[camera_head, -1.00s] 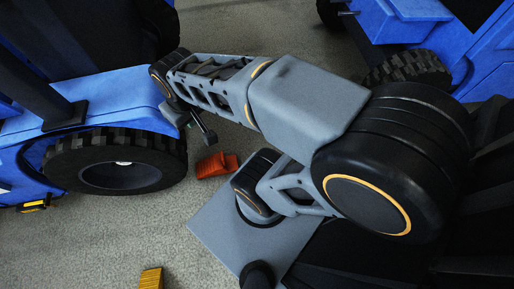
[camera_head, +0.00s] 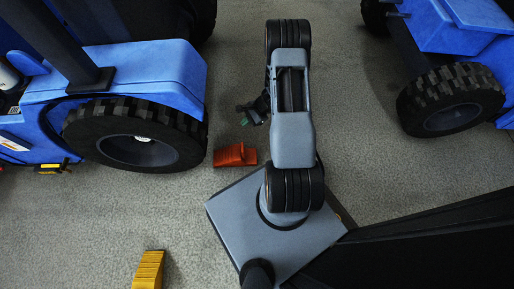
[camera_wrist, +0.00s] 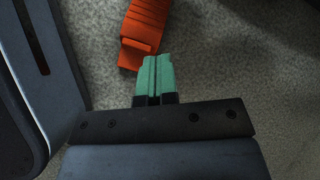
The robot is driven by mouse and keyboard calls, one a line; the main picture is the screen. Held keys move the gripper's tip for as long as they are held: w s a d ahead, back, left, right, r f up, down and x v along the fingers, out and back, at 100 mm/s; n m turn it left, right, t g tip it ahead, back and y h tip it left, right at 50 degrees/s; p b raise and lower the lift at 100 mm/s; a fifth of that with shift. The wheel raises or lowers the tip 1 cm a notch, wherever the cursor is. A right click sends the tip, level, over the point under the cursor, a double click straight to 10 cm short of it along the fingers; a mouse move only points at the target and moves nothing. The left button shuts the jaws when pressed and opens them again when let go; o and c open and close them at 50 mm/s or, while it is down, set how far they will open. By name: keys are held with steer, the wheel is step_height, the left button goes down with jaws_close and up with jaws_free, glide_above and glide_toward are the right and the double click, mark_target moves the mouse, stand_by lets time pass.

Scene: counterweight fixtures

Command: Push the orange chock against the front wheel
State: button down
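The orange chock (camera_head: 235,155) lies on the floor just right of the black front wheel (camera_head: 190,130) of the blue vehicle at left. A narrow strip of floor seems to show between chock and tyre. My gripper (camera_head: 243,121) is above the chock in the head view, toward the far side. In the wrist view, my gripper's green fingers (camera_wrist: 153,68) are together with nothing between them. Their tips overlap the near end of the chock (camera_wrist: 148,22); I cannot tell whether they touch it. The wheel is not clear in the wrist view.
A yellow chock (camera_head: 148,270) lies on the floor at the bottom. Another blue vehicle (camera_head: 440,30) with a black wheel (camera_head: 450,98) stands at right. Open concrete floor lies between the vehicles.

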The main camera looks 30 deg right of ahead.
steer(key=shift+s+a+f+m+t+b, duration=0.25)
steer(key=shift+s+f+m+b, duration=0.6)
steer(key=shift+f, duration=2.55)
steer(key=shift+s+a+f+m+t+b, duration=0.2)
steer(key=shift+s+a+f+m+b, duration=0.65)
steer(key=shift+f, duration=2.6)
steer(key=shift+s+d+f+m+t+b, duration=0.15)
steer(key=shift+d+f+m+t+b, duration=0.25)
steer(key=shift+f+m, duration=2)
steer(key=shift+w+a+f+n+g+b, duration=0.15)
steer(key=shift+a+f+n, duration=0.1)
steer(key=shift+f+n, duration=0.4)
steer(key=shift+s+a+f+n+g+b, duration=0.2)
steer(key=shift+f+n, duration=0.25)
steer(key=shift+f, duration=0.3)
steer(key=shift+a, duration=0.1)
steer(key=shift+w+r, duration=0.1)
steer(key=shift+w, duration=0.2)
steer(key=shift+w+a, duration=0.1)
steer(key=shift+a, duration=0.1)
steer(key=shift+d, duration=0.1)
